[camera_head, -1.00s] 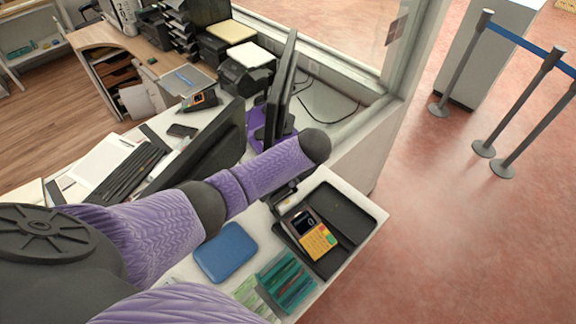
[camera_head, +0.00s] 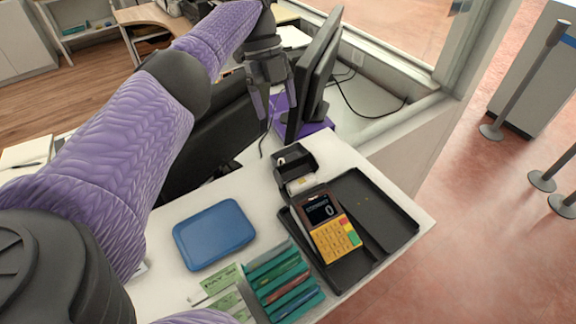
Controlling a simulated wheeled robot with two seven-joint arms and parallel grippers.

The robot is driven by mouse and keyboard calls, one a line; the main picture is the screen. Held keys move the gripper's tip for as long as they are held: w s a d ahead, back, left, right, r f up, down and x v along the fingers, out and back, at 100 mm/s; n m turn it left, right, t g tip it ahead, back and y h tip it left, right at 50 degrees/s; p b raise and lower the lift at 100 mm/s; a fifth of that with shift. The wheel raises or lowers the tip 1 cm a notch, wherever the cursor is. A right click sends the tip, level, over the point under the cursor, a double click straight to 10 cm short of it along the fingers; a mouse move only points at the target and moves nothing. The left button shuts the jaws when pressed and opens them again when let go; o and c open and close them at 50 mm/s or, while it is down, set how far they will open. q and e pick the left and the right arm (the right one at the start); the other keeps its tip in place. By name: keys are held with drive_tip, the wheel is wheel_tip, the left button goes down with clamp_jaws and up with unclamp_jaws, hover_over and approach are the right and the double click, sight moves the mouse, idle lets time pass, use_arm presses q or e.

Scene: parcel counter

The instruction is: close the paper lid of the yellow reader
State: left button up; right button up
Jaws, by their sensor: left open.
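The yellow reader (camera_head: 334,236) lies in a black tray (camera_head: 385,222) on the counter, with a dark screen and a yellow keypad. Its paper lid (camera_head: 294,160) stands open at the far end, and a pale paper roll (camera_head: 301,184) shows in the bay below it. My left gripper (camera_head: 275,115) hangs above and beyond the lid, left of the monitor. Its two fingers point down and are apart, with nothing between them. It does not touch the reader. My right gripper is not in view.
Monitors (camera_head: 322,75) on a purple stand (camera_head: 303,127) rise close behind the lid. A blue case (camera_head: 213,233) and a teal holder with banknotes (camera_head: 283,282) lie left of and in front of the reader. The white counter between case and lid is clear.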

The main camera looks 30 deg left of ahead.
use_arm(q)
drive_tip(key=p, duration=0.2)
hover_over(294, 168)
drive_tip(key=a, duration=0.1)
wheel_tip(294, 168, down, 9)
drive_tip(key=shift+s+a+r, duration=0.15)
drive_tip(key=shift+s+a, duration=0.05)
drive_tip(key=shift+c, duration=0.3)
